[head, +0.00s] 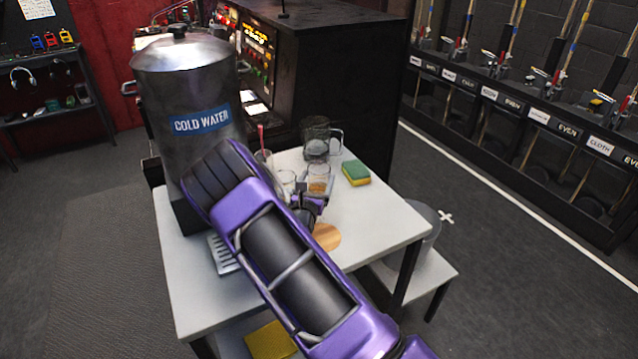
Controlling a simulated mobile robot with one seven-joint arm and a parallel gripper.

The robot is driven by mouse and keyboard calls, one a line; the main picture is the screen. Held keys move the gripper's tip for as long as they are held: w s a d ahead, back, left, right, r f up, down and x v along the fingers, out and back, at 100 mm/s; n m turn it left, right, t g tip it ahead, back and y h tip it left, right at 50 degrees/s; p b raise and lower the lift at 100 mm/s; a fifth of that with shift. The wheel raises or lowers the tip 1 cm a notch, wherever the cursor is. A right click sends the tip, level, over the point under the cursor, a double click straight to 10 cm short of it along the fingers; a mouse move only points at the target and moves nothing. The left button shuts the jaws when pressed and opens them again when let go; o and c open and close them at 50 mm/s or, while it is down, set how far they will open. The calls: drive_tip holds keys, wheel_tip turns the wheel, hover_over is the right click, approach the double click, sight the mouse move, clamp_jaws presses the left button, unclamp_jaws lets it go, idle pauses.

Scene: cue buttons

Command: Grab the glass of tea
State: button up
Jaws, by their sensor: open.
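A small clear glass with amber liquid at its bottom (319,184), likely the tea, stands on the white table (385,228). My gripper (310,203) is open, just in front of this glass in the picture. Its fingers are small here and partly hidden by my purple arm. I cannot tell whether they touch the glass. A second clear glass (286,179) stands just left of it; its lower part is partly hidden by my arm.
A glass jug (317,142) stands behind the glasses, and a green-yellow sponge (356,174) lies to the right. A steel cold-water urn (187,85) rises at the left. A round wooden disc (326,237) lies in front. The table's right side is clear.

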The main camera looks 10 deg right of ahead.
drive_tip(key=shift+x, duration=1.35)
drive_tip(key=c, duration=1.2)
